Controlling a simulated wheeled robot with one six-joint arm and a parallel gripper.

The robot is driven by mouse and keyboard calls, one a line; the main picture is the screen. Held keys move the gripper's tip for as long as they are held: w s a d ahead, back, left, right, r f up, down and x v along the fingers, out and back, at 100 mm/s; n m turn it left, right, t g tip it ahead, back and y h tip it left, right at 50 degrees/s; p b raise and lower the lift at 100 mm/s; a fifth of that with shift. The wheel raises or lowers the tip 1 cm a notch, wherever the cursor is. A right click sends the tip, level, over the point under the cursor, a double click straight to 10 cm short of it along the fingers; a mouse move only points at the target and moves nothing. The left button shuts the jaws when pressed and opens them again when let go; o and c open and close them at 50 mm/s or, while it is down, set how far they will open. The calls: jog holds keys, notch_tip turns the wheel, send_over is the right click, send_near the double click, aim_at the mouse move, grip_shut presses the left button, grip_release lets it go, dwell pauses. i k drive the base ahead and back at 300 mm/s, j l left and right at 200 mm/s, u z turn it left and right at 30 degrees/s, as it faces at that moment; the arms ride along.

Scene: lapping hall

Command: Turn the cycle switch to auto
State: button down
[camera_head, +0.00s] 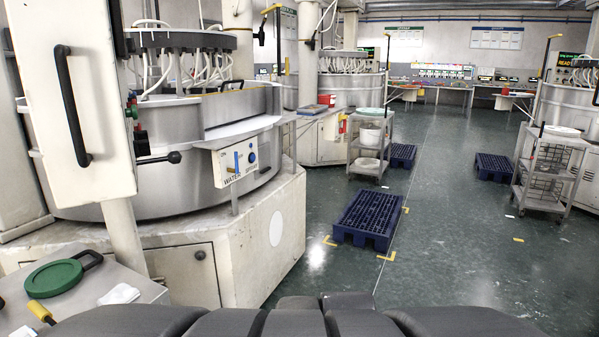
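I cannot make out a switch marked cycle or auto. A small white control box (236,162) on the near lapping machine (180,125) carries a blue lever and a round blue knob (252,157). Its lettering seems to read water and speed. At the left stands a tall white cabinet (100,100) with a black vertical handle (72,105). Green and red controls (132,112) show at its right edge, partly hidden. A black-knobbed lever (173,157) sticks out beside it. My gripper is not in view.
A metal table (150,290) at lower left holds a green disc with a black handle (54,278) and a white cloth (119,293). A blue pallet (368,220) lies on the floor. Carts (370,145) (548,170) stand beyond.

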aim_at(141, 135)
jog(key=u, duration=1.45)
